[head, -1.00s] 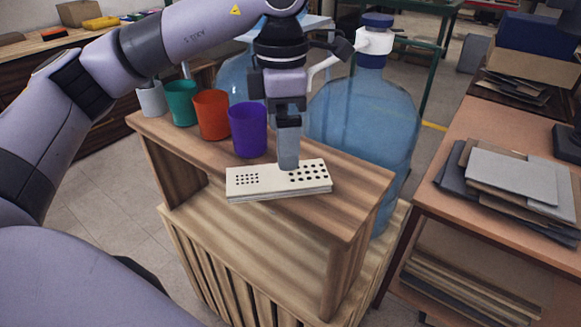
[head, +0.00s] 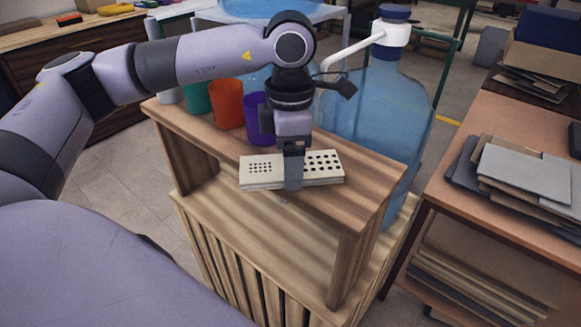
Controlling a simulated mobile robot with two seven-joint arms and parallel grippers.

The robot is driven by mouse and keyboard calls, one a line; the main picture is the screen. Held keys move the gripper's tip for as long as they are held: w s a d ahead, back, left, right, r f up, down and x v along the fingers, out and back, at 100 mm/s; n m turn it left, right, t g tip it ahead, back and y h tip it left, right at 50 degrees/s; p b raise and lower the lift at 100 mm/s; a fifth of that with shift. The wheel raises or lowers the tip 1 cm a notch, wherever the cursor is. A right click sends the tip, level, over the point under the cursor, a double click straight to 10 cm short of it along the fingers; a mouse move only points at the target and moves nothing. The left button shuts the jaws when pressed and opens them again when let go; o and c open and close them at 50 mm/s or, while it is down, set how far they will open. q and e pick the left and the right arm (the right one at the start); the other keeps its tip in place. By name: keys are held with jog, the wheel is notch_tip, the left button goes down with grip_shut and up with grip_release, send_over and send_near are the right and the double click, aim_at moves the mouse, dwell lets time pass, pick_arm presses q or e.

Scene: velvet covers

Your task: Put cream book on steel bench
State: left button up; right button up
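The cream book (head: 262,172), with black dots on its cover, lies flat on top of a wooden shelf unit (head: 345,178). My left gripper (head: 293,184) points down at the middle of the book, and its finger covers part of the cover and near edge. I cannot tell whether its fingers are apart or closed on the book. A pale table with light metal legs (head: 335,16) stands behind, partly hidden; I cannot tell if it is the steel bench. My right gripper is not in view.
Purple (head: 256,120), orange (head: 226,103) and green (head: 196,97) cups stand in a row left of the book, with a pale one. A large blue water bottle (head: 385,125) stands behind the unit. Folders (head: 525,170) lie on the right table (head: 480,215).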

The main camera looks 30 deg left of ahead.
pick_arm(q)
jog(key=shift+r, duration=0.1)
jog(key=shift+c, duration=0.6)
